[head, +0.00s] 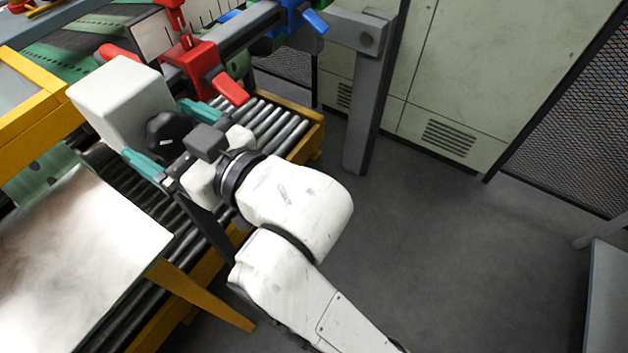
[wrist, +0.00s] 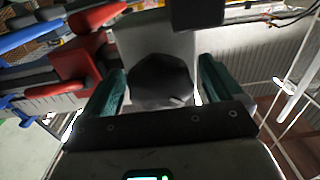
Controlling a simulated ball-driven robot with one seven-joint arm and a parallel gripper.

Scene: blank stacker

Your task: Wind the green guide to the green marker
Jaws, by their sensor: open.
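My gripper (head: 157,130) is open, its two teal fingers on either side of a black knob (head: 165,134) on a white box (head: 118,98). In the wrist view, the gripper (wrist: 160,82) also has the dark faceted knob (wrist: 161,76) between its fingers, with a gap on each side. I cannot tell whether the knob belongs to the green guide. A small green part (head: 290,12) shows at the top of the head view beside a blue handle. I cannot make out a green marker; the white scale plate with black ticks (head: 155,36) is partly cut off.
A red clamp with a lever (head: 195,62) stands on the grey rail just behind the knob. A blue lever (head: 315,22) is further right. A roller conveyor (head: 270,120) runs beneath, with a shiny sheet (head: 75,260) at lower left.

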